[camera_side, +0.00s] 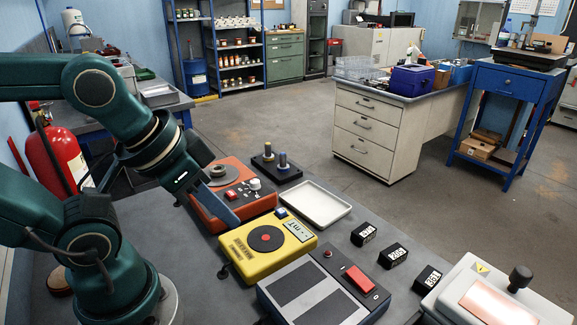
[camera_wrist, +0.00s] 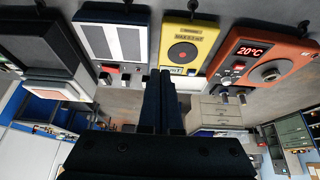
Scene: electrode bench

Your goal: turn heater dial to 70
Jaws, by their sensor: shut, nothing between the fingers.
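The orange heater (camera_side: 205,208) sits on the bench, with a round plate (camera_side: 224,174), a white dial (camera_side: 254,184) and a red switch (camera_side: 232,195) on its front. In the wrist view the heater (camera_wrist: 292,48) is at the upper right, its display (camera_wrist: 250,50) reads 20°C, and the dial (camera_wrist: 238,66) is small beside it. The dial's setting is too small to read. My gripper (camera_side: 234,222) is shut and empty, above the bench near the heater's front and the yellow unit, apart from the dial. The shut fingers also show in the wrist view (camera_wrist: 160,74).
A yellow unit (camera_side: 240,245) with a dark disc stands beside the heater. A black stand with two posts (camera_side: 290,176) and a white tray (camera_side: 345,209) lie behind. A grey two-panel unit (camera_side: 300,262), small black blocks (camera_side: 392,255) and a white copper-plated unit (camera_side: 455,275) are to the right.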

